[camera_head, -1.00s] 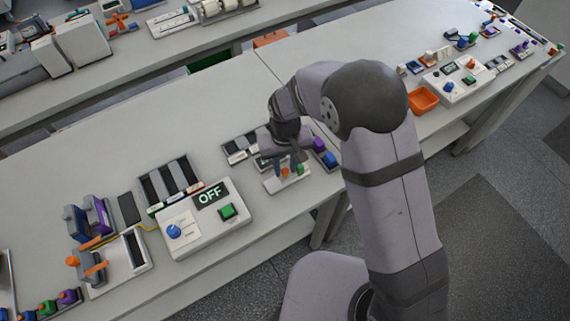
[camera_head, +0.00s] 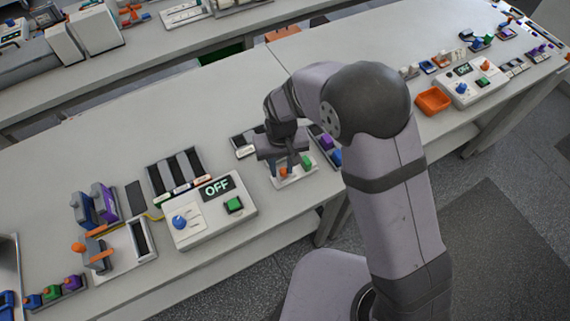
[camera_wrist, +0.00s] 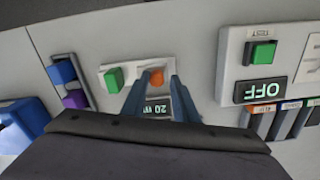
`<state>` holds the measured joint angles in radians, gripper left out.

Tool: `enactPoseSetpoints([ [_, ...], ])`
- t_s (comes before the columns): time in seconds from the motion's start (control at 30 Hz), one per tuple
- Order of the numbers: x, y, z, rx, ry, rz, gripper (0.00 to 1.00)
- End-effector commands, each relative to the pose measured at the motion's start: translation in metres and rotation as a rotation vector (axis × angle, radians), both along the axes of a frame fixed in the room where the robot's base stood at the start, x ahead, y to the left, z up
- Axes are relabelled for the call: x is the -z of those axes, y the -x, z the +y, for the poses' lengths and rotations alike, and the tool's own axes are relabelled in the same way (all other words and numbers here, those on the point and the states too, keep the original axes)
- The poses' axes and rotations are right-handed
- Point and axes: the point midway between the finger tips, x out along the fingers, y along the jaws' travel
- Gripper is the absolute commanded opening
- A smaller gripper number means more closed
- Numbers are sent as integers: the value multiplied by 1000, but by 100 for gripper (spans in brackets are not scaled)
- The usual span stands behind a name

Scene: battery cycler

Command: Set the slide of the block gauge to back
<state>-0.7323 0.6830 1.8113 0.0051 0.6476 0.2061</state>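The block gauge, a small white plate (camera_head: 296,181) with a green block (camera_head: 307,161) and an orange knob (camera_head: 284,172), sits near the bench's front edge. In the wrist view its white plate (camera_wrist: 106,71) carries the green block (camera_wrist: 114,79) at left and the orange knob (camera_wrist: 156,77) at right, with a small dark display below, partly covered by my fingers. My gripper (camera_wrist: 157,82) is over the gauge, its fingers apart on either side of the orange knob. Whether they touch it is unclear. In the head view my gripper (camera_head: 285,166) partly hides the gauge.
A white box (camera_head: 205,213) with an OFF display, blue knob and green button stands to the left. Blue and purple blocks (camera_head: 329,148) sit just right of the gauge. An orange tray (camera_head: 433,101) is farther right. Bare bench shows behind the gripper.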

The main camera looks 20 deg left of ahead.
Motion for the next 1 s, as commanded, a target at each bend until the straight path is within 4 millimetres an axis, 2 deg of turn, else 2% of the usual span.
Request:
enactPoseSetpoints([
  [0.57,-4,-2,-1,-1,0,-4,26],
  [0.77,-24,-3,-1,-1,-2,-6,26],
  [1.0,-56,-3,-1,-1,-2,-4,26],
])
